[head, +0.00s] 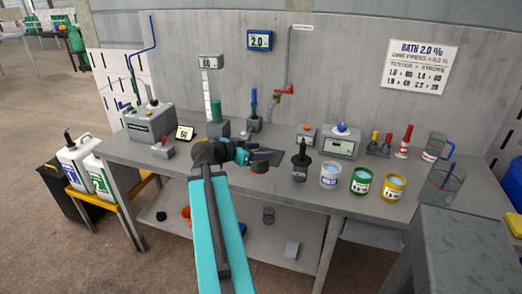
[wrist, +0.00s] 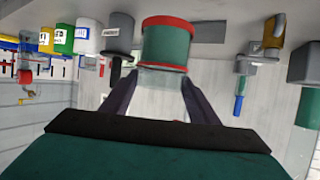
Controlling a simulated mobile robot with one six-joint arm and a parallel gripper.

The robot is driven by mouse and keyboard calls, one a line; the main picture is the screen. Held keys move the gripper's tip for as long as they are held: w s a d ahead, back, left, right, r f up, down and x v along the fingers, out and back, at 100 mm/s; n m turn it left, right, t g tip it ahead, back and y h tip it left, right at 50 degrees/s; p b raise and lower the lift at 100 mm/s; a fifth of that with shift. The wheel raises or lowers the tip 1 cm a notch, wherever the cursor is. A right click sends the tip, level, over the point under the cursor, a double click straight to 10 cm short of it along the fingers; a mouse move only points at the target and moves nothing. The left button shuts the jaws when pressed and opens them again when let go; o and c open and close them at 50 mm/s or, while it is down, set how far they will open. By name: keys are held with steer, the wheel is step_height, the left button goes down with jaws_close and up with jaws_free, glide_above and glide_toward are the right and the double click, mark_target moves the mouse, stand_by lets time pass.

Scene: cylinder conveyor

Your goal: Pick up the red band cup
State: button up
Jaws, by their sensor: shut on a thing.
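The red band cup (wrist: 166,46) is green with a red band at each end. In the wrist view it appears upside down, at the top centre between the tips of my gripper's two dark fingers (wrist: 160,88). In the head view the cup (head: 260,167) is small, dark and partly hidden under my gripper (head: 264,156), at the bench's front middle. My gripper is shut on the cup. I cannot tell whether the cup touches the bench top.
To the right on the bench (head: 225,176) stand a dark pot (head: 300,166), a white cup (head: 329,175), a green cup (head: 361,181) and a yellow cup (head: 392,187). A grey stand with a green cylinder (head: 214,108) is behind left. A lower shelf (head: 250,240) holds small items.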

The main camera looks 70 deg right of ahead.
stand_by(0.5)
steer(key=o, duration=0.9)
steer(key=shift+c, duration=0.2)
steer(key=c, duration=0.9)
steer(key=shift+o, duration=0.2)
steer(key=w+a+n+t, duration=0.45)
steer(key=w+a, duration=0.35)
steer(key=w, duration=0.5)
steer(key=w+a+n+t+y, duration=0.1)
steer(key=w+a+n+t, duration=0.35)
steer(key=w+a, duration=0.55)
steer(key=w+a+n+t, duration=0.3)
steer(key=w+a+t, duration=0.25)
steer(key=w, duration=0.95)
steer(key=w+a+r+n+t+y, duration=0.1)
steer(key=w+a+r+n+y, duration=0.2)
steer(key=a, duration=1)
steer(key=w+a+r+n+t+y, duration=0.2)
steer(key=w+a+n+y, duration=0.2)
steer(key=a, duration=0.9)
steer(key=w+a+r+n+t+y, duration=0.2)
steer(key=w+a, duration=0.6)
steer(key=a, duration=0.6)
steer(key=shift+r+n+y, duration=0.8)
steer(key=shift+n+y, duration=0.3)
